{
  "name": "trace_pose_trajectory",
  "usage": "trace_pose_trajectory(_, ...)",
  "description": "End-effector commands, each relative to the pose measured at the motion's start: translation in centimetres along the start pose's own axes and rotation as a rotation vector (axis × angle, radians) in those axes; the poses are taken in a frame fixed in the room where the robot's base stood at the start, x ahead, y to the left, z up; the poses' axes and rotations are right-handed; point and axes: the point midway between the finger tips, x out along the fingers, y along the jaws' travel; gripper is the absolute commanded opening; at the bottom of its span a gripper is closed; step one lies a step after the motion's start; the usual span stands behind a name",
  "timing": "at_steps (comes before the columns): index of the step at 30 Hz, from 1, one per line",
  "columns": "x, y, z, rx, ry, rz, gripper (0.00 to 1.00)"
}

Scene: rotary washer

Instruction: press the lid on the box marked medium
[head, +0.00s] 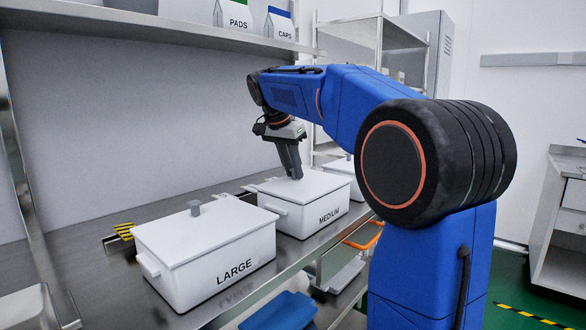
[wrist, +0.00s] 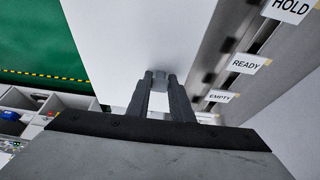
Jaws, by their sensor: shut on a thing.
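The box marked medium (head: 316,218) is white and stands on the metal bench in the head view. Its white lid (head: 315,187) lies on top of it and looks level, with no gap that I can make out. My gripper (head: 295,177) points down over the lid and is shut on the lid's small grey knob, which shows between the fingertips in the wrist view. My gripper (wrist: 162,76) there is above the white lid surface (wrist: 130,40). The fingers hide most of the knob in the head view.
A white box marked large (head: 220,265) with a grey-knobbed lid stands at the front left. Another white box (head: 343,165) is partly hidden behind the medium one. A shelf (head: 180,27) hangs above. HOLD, READY and EMPTY labels (wrist: 246,63) run along the bench in the wrist view.

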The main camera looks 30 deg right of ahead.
Motion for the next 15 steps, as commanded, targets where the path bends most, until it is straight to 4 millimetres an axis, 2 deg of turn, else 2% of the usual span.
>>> trace_pose_trajectory(11, 0.09, 0.00, 0.04, 0.000, 0.000, 0.000, 0.00)
trace_pose_trajectory(12, 0.09, 0.00, 0.04, 0.000, 0.000, 0.000, 0.24)
trace_pose_trajectory(14, 0.09, 0.00, 0.04, 0.000, 0.000, 0.000, 0.39)
trace_pose_trajectory(15, 0.09, 0.00, 0.04, 0.000, 0.000, 0.000, 0.42)
